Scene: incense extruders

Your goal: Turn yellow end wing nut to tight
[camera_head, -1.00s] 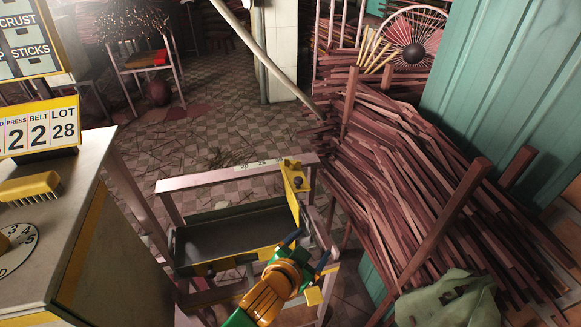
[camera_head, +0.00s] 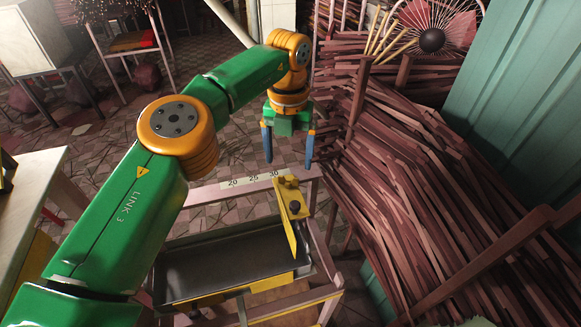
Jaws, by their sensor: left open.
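A yellow end stop (camera_head: 291,197) sits at the right end of the pink frame's far rail (camera_head: 212,197). It has dark knobs on top; the dark knob (camera_head: 295,207) nearer me looks like the wing nut, but its wings are too small to make out. My left gripper (camera_head: 288,150) hangs pointing down just above and beyond the yellow end stop, at the far rail's right end. Its two blue fingers are apart, with nothing between them. The gripper appears clear of the end stop. My right gripper is not in view.
A dark tray (camera_head: 215,262) with a yellow front strip sits in the frame. The rail carries a printed scale (camera_head: 252,183). Stacked reddish sticks (camera_head: 430,190) crowd the right side. A pale-topped counter (camera_head: 35,190) stands at left. Tiled floor lies beyond the frame.

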